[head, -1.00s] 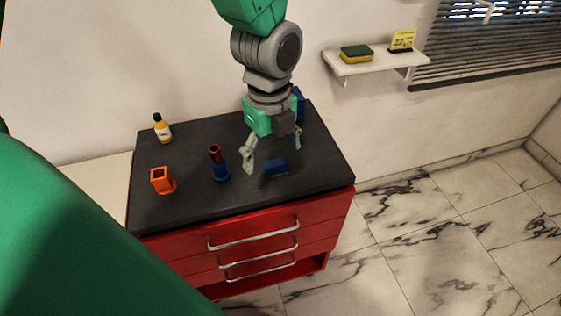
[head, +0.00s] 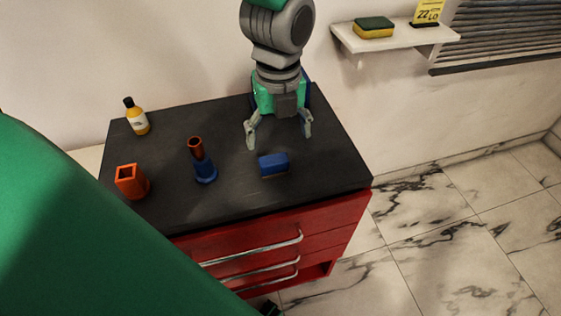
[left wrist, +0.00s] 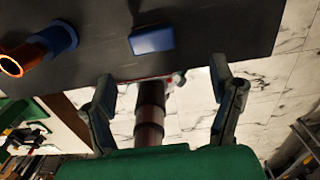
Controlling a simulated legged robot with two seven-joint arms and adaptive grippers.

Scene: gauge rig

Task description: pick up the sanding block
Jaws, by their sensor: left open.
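The sanding block, a small blue block (head: 273,164) with a thin brownish lower edge, lies on the dark top of the red cabinet (head: 240,190). My left gripper (head: 279,140) is open and empty. In the head view its fingertips show just above the block, spread to either side, and no contact shows. In the left wrist view the block (left wrist: 152,40) appears beyond the two spread fingers (left wrist: 162,82), roughly between them. How high the fingertips are above the top is hard to tell. My right gripper is not in view.
A blue-based brown tube (head: 201,165), an orange square holder (head: 131,182) and a yellow bottle (head: 136,117) stand left of the block. A blue object is partly hidden behind my gripper. A wall shelf (head: 400,38) holds a sponge (head: 374,28) and a yellow sign (head: 428,12).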

